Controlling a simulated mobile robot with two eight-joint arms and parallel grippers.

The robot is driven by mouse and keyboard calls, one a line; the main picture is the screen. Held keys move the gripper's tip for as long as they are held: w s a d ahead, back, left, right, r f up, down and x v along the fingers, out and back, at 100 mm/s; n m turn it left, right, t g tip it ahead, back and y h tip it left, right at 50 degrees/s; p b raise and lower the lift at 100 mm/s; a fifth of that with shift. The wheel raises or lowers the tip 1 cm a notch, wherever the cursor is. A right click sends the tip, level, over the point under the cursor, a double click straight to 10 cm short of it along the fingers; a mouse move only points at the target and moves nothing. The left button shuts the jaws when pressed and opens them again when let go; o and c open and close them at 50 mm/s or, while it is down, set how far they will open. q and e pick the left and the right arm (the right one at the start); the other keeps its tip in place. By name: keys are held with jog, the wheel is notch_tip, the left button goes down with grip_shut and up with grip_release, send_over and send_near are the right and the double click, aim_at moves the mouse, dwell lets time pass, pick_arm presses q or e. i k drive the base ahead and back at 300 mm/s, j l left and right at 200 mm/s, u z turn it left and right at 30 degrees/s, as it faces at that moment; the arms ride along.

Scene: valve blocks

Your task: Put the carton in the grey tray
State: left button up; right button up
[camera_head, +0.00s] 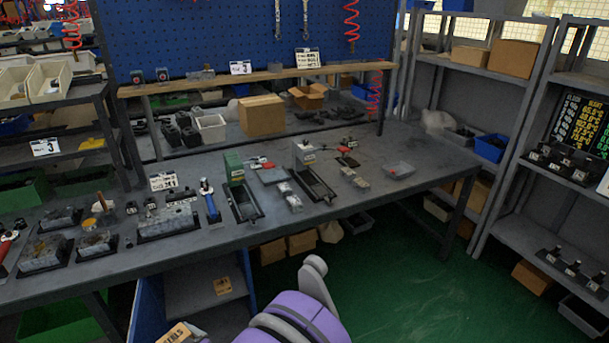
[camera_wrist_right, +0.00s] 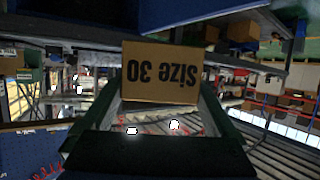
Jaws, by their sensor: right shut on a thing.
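The carton (camera_wrist_right: 160,72) is a brown cardboard box marked "Size 30", which reads upside down in the right wrist view. My right gripper (camera_wrist_right: 160,97) is shut on it, one finger at each side. A small red thing shows at the tray's left edge. The tray cannot be made out in the right wrist view. My right gripper and the held carton cannot be made out in the head view. My left gripper is in neither view.
The grey workbench (camera_head: 360,205) carries black fixtures, blocks and labels left of the tray. An overhead shelf (camera_head: 255,77) spans its back, with a cardboard box (camera_head: 262,116) beneath. Metal shelving (camera_head: 470,72) stands to the right.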

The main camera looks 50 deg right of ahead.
aim_at(402, 170)
jog(key=k+l+z, duration=0.15)
jog(key=l, duration=1.4)
jog(key=l+z, duration=0.15)
jog(key=l, duration=1.35)
jog(key=i+l+z, duration=0.2)
jog(key=l, duration=1.35)
jog(key=i+l, duration=0.25)
jog(key=i, duration=0.1)
